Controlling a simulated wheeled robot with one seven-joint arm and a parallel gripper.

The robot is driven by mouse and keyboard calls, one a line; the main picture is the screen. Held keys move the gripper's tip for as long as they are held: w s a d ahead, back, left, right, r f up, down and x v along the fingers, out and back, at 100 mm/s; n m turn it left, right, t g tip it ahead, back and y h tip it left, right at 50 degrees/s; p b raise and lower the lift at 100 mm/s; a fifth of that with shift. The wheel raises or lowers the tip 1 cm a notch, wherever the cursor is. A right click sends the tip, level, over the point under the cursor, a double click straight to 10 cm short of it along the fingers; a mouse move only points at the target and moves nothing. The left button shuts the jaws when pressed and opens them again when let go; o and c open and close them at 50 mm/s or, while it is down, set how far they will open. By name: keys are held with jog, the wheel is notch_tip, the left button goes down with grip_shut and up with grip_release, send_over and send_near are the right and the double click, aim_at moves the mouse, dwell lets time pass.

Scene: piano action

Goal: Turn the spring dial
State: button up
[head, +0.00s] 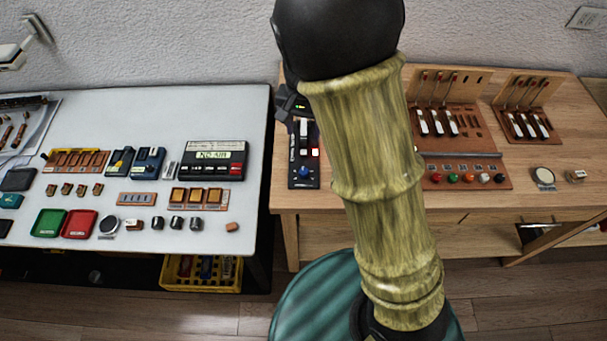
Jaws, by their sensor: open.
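A narrow dark device (297,140) stands at the left end of the wooden bench. It has a small green display, a pale upright piece, a lit red square, and a blue round dial (304,172) low on its front face. I take this blue knob to be the spring dial; its marking is too small to read. My gripper (291,105) shows as a dark shape at the device's upper left, partly behind my arm. It is open, with nothing visible in it. It is above the blue dial and apart from it. My arm hides what lies just right of the device.
The wooden bench (465,203) bears two racks of levers (442,118) (524,122) and a row of coloured knobs (468,178). The white table (130,105) at left holds a display box (215,160) and small parts. A gap separates the tables. A green round top (318,295) is below my arm.

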jog(key=shift+w, duration=0.1)
dwell(0.3)
send_near(303, 171)
notch_tip(303, 171, down, 9)
jog(key=shift+d+r, duration=0.1)
dwell(0.4)
jog(key=c, duration=1)
jog(key=shift+r+p, duration=0.1)
jog(key=shift+p, duration=0.2)
